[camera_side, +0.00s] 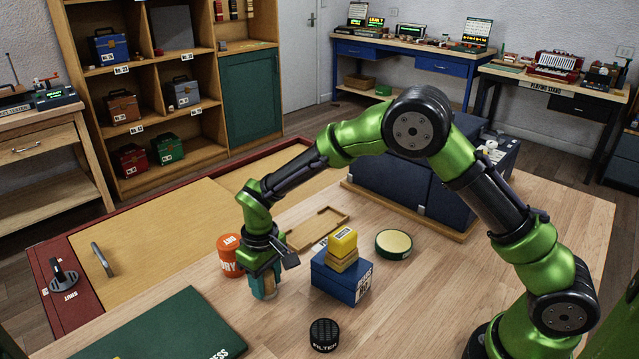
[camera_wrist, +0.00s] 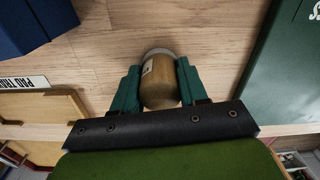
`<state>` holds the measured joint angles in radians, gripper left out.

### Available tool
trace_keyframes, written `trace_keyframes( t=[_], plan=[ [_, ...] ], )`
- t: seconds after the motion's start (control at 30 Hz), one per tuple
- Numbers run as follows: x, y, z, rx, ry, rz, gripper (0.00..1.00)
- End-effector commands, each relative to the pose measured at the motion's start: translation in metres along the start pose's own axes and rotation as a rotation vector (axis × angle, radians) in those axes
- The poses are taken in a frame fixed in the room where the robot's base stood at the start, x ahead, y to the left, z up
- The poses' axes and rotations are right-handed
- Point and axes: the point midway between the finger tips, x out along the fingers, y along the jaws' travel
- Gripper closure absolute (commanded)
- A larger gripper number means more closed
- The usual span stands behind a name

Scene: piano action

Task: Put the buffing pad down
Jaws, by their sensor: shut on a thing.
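My gripper (camera_side: 266,284) points down low over the wooden worktop. Its two teal fingers (camera_wrist: 153,88) are shut on the sides of a tan, rounded piece with a small label, which I take to be the buffing pad (camera_wrist: 160,86). A pale grey rim shows at its far end. In the side view the fingers hide most of it. I cannot tell whether its underside touches the worktop. The shallow tan pad tray (camera_side: 318,228) lies behind the gripper and looks empty; its labelled edge (camera_wrist: 25,82) shows at left in the wrist view.
An orange can (camera_side: 230,256) stands close to the gripper's left. A blue box (camera_side: 341,280) with yellow blocks (camera_side: 343,241) on top stands to the right. A round green tin (camera_side: 393,244), a black filter (camera_side: 323,335) and a green board (camera_side: 165,328) are nearby. Bare worktop lies between the board and the filter.

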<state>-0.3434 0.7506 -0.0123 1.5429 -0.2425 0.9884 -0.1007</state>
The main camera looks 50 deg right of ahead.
Motion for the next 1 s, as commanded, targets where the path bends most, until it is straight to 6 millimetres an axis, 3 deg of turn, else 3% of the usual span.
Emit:
trace_keyframes(
  t=[0.03, 0.17, 0.57, 1.0],
  plan=[
    [0.001, 0.000, 0.000, 0.000, -0.001, 0.000, 0.53],
    [0.000, 0.000, 0.000, 0.000, -0.001, 0.000, 0.33],
    [-0.009, 0.000, -0.001, -0.001, 0.003, 0.000, 0.32],
    [-0.095, 0.000, -0.001, 0.001, 0.005, -0.001, 0.32]
  ],
)
